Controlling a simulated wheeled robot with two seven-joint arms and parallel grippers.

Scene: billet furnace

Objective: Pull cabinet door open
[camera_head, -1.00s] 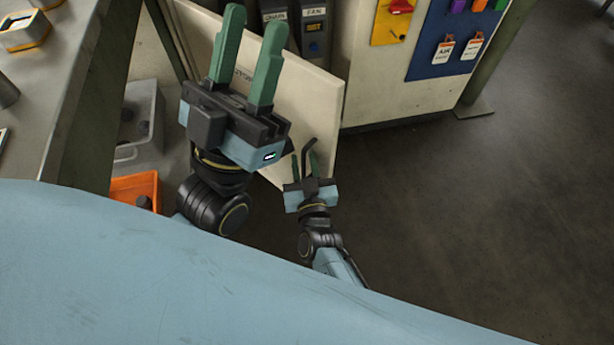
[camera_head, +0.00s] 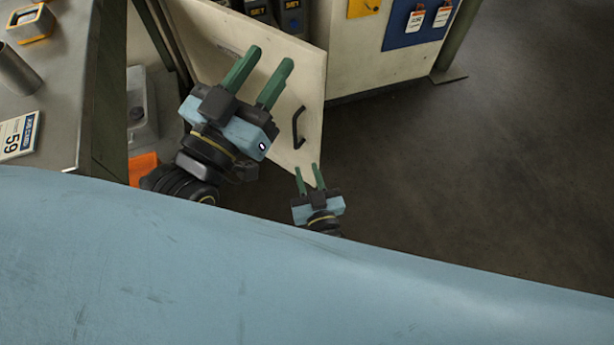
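The cream cabinet door (camera_head: 285,80) stands swung open from the cabinet (camera_head: 355,55), with its dark bar handle (camera_head: 298,127) near the free edge. My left gripper (camera_head: 262,75) is open and empty, in front of the door's face in this view; whether it touches the door I cannot tell. My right gripper (camera_head: 310,180) is open and empty, just below the handle and the door's lower corner in the picture, apart from the handle. Part of the door's face is hidden behind my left gripper.
The floor at right is clear.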

